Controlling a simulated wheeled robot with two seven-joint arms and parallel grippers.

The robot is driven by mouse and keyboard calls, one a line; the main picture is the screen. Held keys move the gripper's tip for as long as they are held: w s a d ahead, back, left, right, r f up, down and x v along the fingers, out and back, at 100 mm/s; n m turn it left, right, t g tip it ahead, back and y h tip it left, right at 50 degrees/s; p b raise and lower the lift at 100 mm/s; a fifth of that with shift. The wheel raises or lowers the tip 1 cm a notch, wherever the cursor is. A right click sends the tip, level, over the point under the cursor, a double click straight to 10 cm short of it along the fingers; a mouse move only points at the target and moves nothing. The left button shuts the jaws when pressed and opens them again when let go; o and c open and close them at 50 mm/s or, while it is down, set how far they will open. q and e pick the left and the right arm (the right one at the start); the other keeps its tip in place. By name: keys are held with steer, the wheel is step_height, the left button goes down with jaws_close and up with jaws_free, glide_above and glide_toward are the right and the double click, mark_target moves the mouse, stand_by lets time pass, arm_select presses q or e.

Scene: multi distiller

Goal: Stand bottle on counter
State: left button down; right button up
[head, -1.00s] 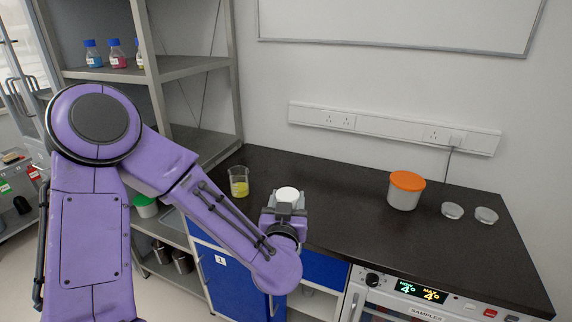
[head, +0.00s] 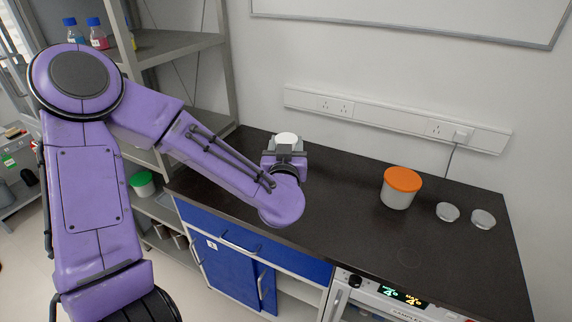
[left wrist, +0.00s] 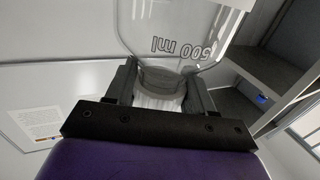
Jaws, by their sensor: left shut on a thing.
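My left gripper (head: 285,150) is over the left part of the dark counter (head: 345,205), reaching across its front edge. In the left wrist view its fingers (left wrist: 163,92) are shut around the neck of a clear glass bottle (left wrist: 180,42) marked 500 ml. A white part of the bottle shows between the fingers. In the head view only a round white part of the bottle (head: 286,137) shows above the gripper; the rest is hidden. I cannot tell how far it is above the counter. My right gripper is not in view.
A white tub with an orange lid (head: 399,188) stands on the counter to the right, near two small round dishes (head: 465,215). A metal shelf (head: 175,45) stands at the left. The counter between gripper and tub is clear.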

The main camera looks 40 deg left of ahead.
arm_select(q)
steer(key=w+a+f+p, duration=0.2)
steer(key=w+a+f, duration=0.4)
steer(key=w+f, duration=0.3)
step_height(320, 180, down, 2)
steer(key=shift+f, duration=0.25)
steer(key=c, duration=0.6)
jaws_free()
steer(key=shift+o, duration=1)
steer(key=shift+s, duration=0.1)
